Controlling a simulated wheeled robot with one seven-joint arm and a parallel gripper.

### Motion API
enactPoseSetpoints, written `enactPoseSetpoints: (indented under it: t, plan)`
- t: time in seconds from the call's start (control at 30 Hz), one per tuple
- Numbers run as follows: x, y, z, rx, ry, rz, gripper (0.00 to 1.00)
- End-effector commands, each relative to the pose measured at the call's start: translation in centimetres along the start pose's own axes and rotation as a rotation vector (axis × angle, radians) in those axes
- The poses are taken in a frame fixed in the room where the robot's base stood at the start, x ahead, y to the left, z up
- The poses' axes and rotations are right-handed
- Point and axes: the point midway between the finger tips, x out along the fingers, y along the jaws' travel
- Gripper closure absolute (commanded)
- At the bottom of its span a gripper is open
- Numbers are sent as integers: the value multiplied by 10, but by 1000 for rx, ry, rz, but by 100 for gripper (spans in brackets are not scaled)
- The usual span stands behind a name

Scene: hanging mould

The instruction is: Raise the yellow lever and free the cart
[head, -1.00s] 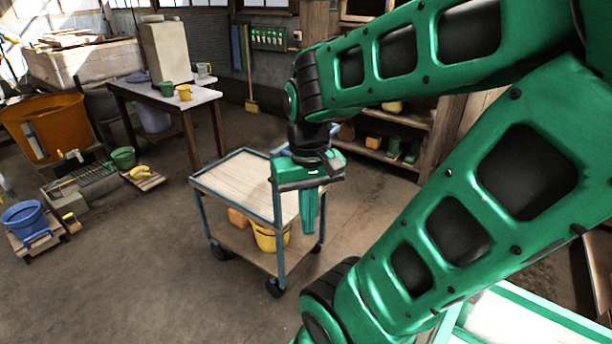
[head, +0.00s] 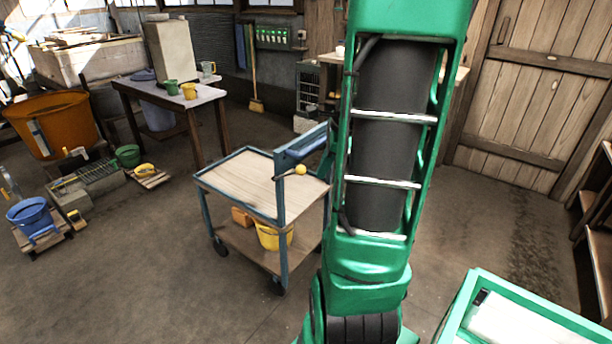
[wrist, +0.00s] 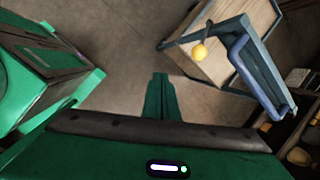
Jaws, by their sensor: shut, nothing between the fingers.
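The cart (head: 237,181) has a blue frame, a pale wooden top and a lower shelf, and stands upright on the floor. A dark lever with a yellow ball knob (head: 301,169) sticks out at its near right end, beside the raised blue handle (head: 303,145). In the wrist view the yellow knob (wrist: 199,52) and the blue handle (wrist: 262,80) show at the upper right. My gripper (wrist: 161,78) is shut and empty, apart from the knob, over bare floor. In the head view my green arm hides the gripper and part of the cart's right end.
A yellow bucket (head: 273,235) and an orange block (head: 241,216) sit on the cart's lower shelf. A table (head: 166,97) with mugs stands behind. A blue bucket (head: 29,215) on a pallet is at the left. The floor in front of the cart is clear.

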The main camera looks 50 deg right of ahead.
Motion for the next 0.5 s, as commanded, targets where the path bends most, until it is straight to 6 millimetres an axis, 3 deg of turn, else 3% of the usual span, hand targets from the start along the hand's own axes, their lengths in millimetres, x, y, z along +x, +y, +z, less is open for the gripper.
enactPoseSetpoints:
  t: [0.2, 0.5]
  plan:
    - [7, -33, -24, 338, -50, -50, 100]
    - [8, -42, -28, 430, -68, -63, 100]
